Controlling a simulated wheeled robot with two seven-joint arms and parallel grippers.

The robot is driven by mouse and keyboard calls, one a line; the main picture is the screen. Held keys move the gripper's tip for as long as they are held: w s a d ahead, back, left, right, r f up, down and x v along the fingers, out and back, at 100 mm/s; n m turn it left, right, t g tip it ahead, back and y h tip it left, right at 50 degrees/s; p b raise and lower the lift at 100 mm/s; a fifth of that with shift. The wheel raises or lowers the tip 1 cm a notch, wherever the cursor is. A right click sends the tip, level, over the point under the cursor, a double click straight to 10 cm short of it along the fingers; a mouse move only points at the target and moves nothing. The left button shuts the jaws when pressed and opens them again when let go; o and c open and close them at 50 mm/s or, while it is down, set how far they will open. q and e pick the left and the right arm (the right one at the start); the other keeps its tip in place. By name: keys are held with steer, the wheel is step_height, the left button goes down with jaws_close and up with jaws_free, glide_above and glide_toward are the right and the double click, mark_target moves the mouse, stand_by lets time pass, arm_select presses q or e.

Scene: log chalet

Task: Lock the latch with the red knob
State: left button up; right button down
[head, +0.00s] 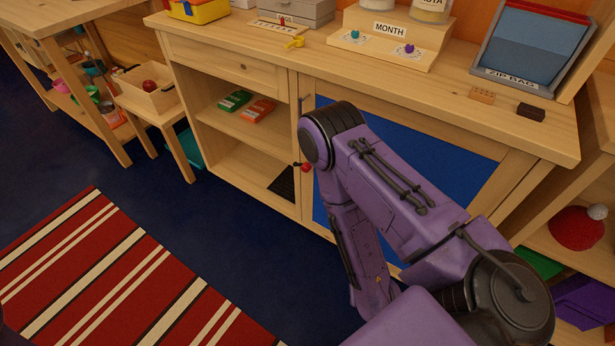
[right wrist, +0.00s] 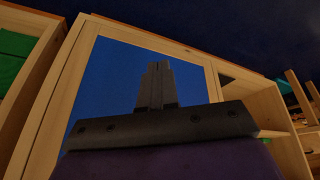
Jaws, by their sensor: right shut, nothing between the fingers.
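The red knob (head: 306,167) of the latch shows in the head view, on the upright post between the open shelves and the blue-panelled cabinet door (head: 452,168). It is just left of my right arm. The latch's exact position is too small to tell. My right gripper (right wrist: 158,66) is shut and empty in the right wrist view, in front of the blue panel, which also shows there (right wrist: 110,85). In the head view my right arm hides this gripper and part of the door. The red knob cannot be made out in the right wrist view. My left gripper is out of view.
The wooden counter (head: 455,90) above the door holds a zip-bag box (head: 530,45) and a month stand (head: 390,45). Open shelves (head: 235,125) hold green and orange items. A small table with a wooden crate (head: 150,97) stands left. The blue floor and striped rug (head: 120,280) are clear.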

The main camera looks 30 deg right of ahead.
steer(key=w+d+f+m+t+h+b, duration=0.1)
steer(key=w+f+m+t+b, duration=0.3)
steer(key=w+b, duration=0.45)
steer(key=w+d+f+m+t+h+b, duration=0.2)
steer(key=w+f+m+t+b, duration=0.25)
steer(key=w+b, duration=0.35)
arm_select(q)
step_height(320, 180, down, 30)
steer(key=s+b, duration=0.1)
steer(key=b, duration=1.2)
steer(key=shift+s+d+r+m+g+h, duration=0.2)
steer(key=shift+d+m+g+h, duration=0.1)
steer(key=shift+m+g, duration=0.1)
arm_select(e)
steer(key=w+r+m+t+h, duration=0.3)
steer(key=w+m+t+h, duration=0.4)
steer(key=m, duration=1.1)
steer(key=w+h, duration=0.1)
steer(key=w, duration=0.3)
steer(key=shift+w, duration=0.2)
steer(key=shift+t, duration=0.25)
